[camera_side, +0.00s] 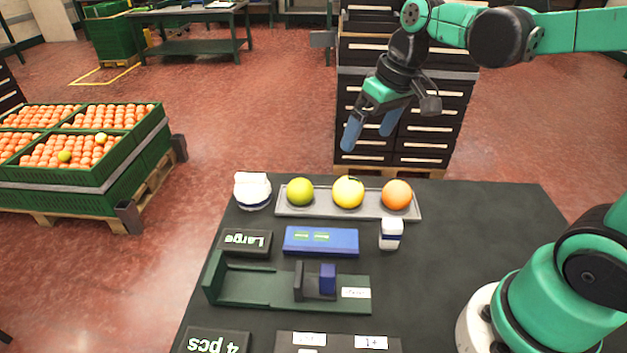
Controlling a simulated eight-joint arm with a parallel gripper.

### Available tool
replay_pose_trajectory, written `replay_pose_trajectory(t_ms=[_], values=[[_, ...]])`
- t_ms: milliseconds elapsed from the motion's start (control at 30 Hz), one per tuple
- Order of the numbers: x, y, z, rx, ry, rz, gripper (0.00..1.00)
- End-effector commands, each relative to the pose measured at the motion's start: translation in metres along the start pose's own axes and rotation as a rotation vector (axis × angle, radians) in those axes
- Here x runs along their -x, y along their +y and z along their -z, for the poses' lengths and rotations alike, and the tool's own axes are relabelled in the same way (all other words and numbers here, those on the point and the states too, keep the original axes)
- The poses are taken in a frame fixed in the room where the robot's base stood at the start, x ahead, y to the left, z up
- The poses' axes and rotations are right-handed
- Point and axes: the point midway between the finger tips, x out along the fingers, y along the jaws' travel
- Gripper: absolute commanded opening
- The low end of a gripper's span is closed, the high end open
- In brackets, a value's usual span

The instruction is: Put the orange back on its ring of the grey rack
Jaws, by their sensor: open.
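The orange (397,195) sits at the right end of the grey rack (322,209), near the back edge of the black table. A yellow fruit (348,192) sits in the middle of the rack and a green fruit (300,192) at its left end. The rings under the fruits are mostly hidden, so I cannot tell exactly how the orange is seated. My gripper (369,138) is above and behind the rack, its blue fingers apart, with nothing between them. It touches none of the fruits.
A white cloth-like item (253,191) stands left of the rack. A small white jar (391,234), a blue box (321,241), a "Large" sign (245,242) and a green sizing fixture (260,287) are in front.

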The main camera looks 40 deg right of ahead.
Motion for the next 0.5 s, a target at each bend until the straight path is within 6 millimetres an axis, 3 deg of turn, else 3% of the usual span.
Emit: replay_pose_trajectory(t_ms=[200,500], values=[[-0.002,-0.023,-0.033,0.035,0.236,-0.071,1.00],[-0.007,-0.030,-0.045,0.051,0.363,-0.085,1.00]])
